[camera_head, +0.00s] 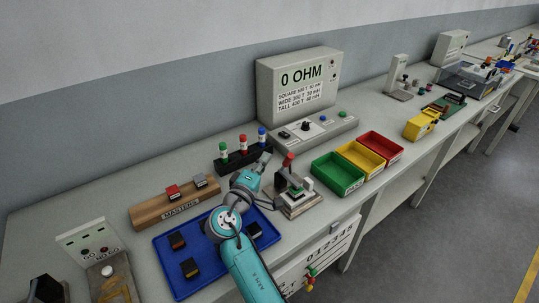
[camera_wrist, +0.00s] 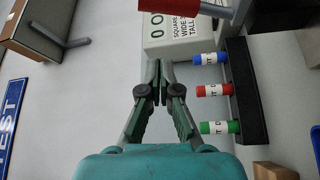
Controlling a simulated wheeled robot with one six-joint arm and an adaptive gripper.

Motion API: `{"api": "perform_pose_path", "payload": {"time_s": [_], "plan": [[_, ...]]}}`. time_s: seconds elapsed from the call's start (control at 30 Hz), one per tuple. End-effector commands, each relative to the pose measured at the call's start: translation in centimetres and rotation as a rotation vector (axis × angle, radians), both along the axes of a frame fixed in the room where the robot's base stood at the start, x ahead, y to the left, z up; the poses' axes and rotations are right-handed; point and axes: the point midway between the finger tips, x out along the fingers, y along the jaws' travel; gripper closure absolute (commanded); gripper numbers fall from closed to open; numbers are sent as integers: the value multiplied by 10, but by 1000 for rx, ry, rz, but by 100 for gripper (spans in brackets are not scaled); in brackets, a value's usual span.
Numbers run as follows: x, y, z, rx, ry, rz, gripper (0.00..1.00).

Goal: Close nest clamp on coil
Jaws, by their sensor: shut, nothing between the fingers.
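The nest clamp (camera_head: 289,162) stands at the bench's front middle, its red-tipped handle pointing up. Its fixture base (camera_head: 299,206) is a pale block. A small dark and green part sits in the nest, probably the coil (camera_head: 294,184), but it is too small to tell. My gripper (camera_head: 266,157) is just left of the clamp handle, partly hidden by my arm. In the wrist view my gripper (camera_wrist: 160,70) has its fingers together and holds nothing. A red handle (camera_wrist: 190,7) crosses the top of that view, apart from the fingertips.
A black rack (camera_head: 243,160) with green, red and blue capped cylinders stands behind my gripper. The ohm meter (camera_head: 297,85) is behind the clamp. Green (camera_head: 338,174), yellow (camera_head: 361,158) and red (camera_head: 381,145) bins stand right. A blue tray (camera_head: 176,270) with dark parts lies left, before the masters block (camera_head: 177,204).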

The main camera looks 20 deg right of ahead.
Motion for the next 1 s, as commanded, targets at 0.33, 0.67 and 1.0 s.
{"api": "perform_pose_path", "payload": {"time_s": [0.33,0.67,1.0], "plan": [[-36,36,-10,1,0,4,100],[-41,40,-12,0,-1,2,100],[-40,40,-12,0,-1,2,100]]}}
